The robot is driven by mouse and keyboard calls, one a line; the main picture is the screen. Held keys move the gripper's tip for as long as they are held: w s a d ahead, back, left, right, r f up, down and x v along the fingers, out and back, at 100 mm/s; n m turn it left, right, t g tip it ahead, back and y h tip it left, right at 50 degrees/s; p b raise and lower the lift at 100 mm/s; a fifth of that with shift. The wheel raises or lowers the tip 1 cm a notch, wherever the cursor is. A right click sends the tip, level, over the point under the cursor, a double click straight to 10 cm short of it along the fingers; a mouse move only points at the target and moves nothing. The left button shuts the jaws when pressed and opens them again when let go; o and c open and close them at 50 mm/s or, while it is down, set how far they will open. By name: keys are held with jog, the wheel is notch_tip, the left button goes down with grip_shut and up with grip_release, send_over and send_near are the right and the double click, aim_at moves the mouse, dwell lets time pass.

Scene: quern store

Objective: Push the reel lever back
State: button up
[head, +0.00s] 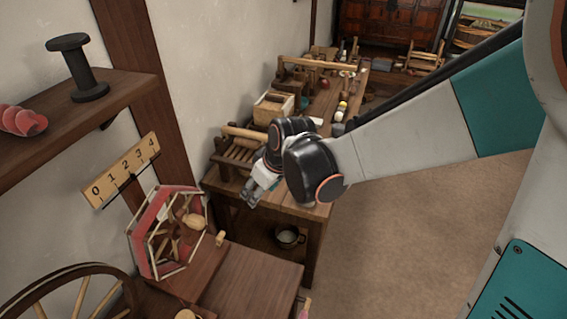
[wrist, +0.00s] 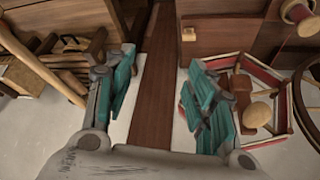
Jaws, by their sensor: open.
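The reel (head: 142,240) is a red-rimmed, many-sided wheel with wooden spokes and a pale rounded knob (head: 194,221), low at the left in the head view. In the wrist view its rim (wrist: 237,58) and knob (wrist: 256,115) show at the right. A short pale wooden peg (head: 220,238) sticks up beside it; I cannot tell which part is the lever. My gripper (head: 260,192) hangs near the workbench's near end, to the right of the reel and apart from it. In the wrist view its teal fingers (wrist: 160,98) are spread, with nothing held between them.
A number board (head: 122,170) is on the wall above the reel, with a shelf (head: 110,103) bearing a dark spool (head: 76,68). A spoked wheel (head: 30,305) stands at lower left. The workbench (head: 325,112) carries several tools. Open floor (head: 420,230) lies at right.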

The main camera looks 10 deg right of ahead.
jog(key=shift+s+d+r, duration=0.1)
jog(key=shift+s+r, duration=0.15)
jog(key=shift+s, duration=0.1)
jog(key=n+g+b, duration=0.2)
jog(key=n+b, duration=0.2)
send_near(222, 236)
jog(key=shift+y, duration=0.4)
jog(key=b+x, duration=0.1)
jog(key=x, duration=0.3)
jog(key=b+x, duration=0.2)
jog(key=x, duration=0.2)
jog(key=b+x, duration=0.2)
jog(key=x, duration=0.2)
jog(key=shift+d+f, duration=0.25)
jog(key=shift+d, duration=0.05)
jog(key=shift+c, duration=0.2)
jog(key=c, duration=1.1)
